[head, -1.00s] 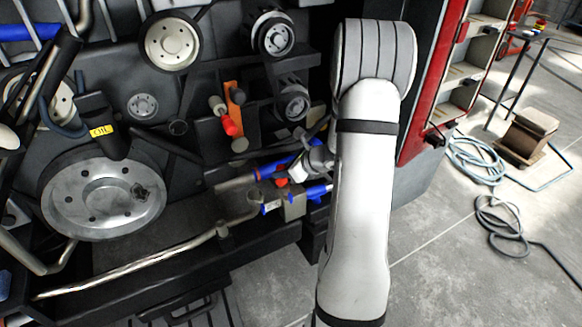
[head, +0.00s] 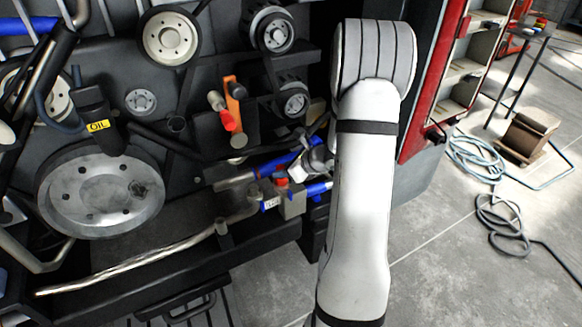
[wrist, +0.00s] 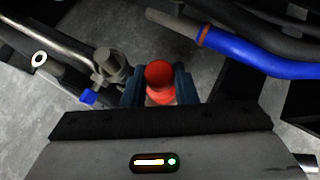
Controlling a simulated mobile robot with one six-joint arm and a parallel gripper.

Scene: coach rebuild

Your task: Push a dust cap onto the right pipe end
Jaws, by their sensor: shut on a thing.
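A red cap (wrist: 159,75) sits between the blue-grey fingers of my gripper (wrist: 159,86) in the wrist view. The fingers are shut on its sides, and a paler reddish part shows below it. A metal pipe fitting (wrist: 108,68) with a blue piece stands just left of the fingers and apart from the cap. In the head view my arm hides much of the gripper. A small red patch (head: 281,183) shows beside a grey block there; I cannot tell whether it is the same cap. Which opening is the right pipe end is not clear.
A blue pipe (wrist: 245,57) with an orange collar runs at upper right in the wrist view. The head view shows a bent metal pipe (head: 150,257), a large pulley (head: 80,212) and an orange upright part (head: 234,92). Coiled hoses (head: 475,155) lie on the floor at right.

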